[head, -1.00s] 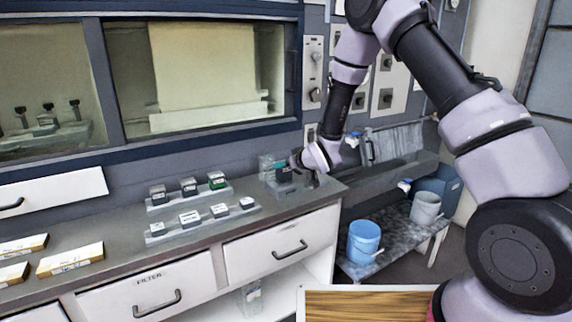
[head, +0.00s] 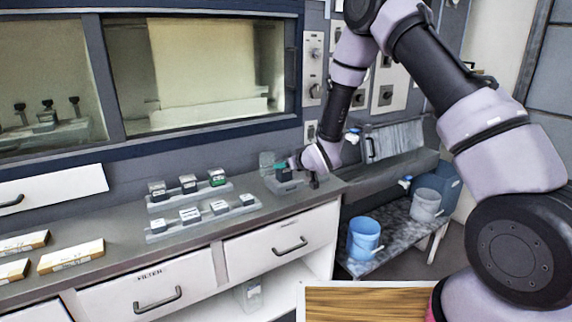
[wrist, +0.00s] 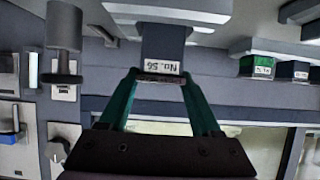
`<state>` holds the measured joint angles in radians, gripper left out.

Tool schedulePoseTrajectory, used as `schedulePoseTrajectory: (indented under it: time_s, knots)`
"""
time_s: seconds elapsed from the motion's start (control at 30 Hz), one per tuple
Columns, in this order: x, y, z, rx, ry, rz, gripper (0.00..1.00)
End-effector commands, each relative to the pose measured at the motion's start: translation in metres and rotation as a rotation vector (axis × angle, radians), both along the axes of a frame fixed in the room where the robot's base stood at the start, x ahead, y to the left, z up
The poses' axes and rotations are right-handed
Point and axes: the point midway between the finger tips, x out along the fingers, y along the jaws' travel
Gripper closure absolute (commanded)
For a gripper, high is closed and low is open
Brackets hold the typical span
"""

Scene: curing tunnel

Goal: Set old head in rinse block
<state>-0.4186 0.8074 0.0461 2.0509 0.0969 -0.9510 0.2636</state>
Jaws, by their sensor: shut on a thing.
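My gripper (head: 281,167) is at the right end of the counter. In the wrist view its green fingers (wrist: 160,76) are shut on the old head (wrist: 163,45), a dark block with a white label reading "No. 56". The wrist picture appears upside down. In the head view this grey block (head: 284,187) sits on the counter under my gripper. The head looks in line with it. I cannot tell whether it is seated or just above.
A clear container (head: 266,162) stands behind my gripper and a dark post (head: 314,182) just right of it. Two stepped racks (head: 160,236) with several small heads are to the left. A blue bucket (head: 364,239) stands on a lower shelf past the counter's end.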

Motion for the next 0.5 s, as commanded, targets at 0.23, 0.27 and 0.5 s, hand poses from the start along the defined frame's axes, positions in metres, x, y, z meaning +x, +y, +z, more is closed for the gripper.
schedulePoseTrajectory:
  time_s: [0.23,0.27,0.5]
  knots:
    - [0.0004,0.0001,-0.0034,0.001,-0.001,0.000,1.00]
    - [0.0004,0.0001,-0.0039,0.001,-0.001,0.000,1.00]
    - [0.0004,0.0001,-0.0072,0.001,-0.001,0.000,1.00]
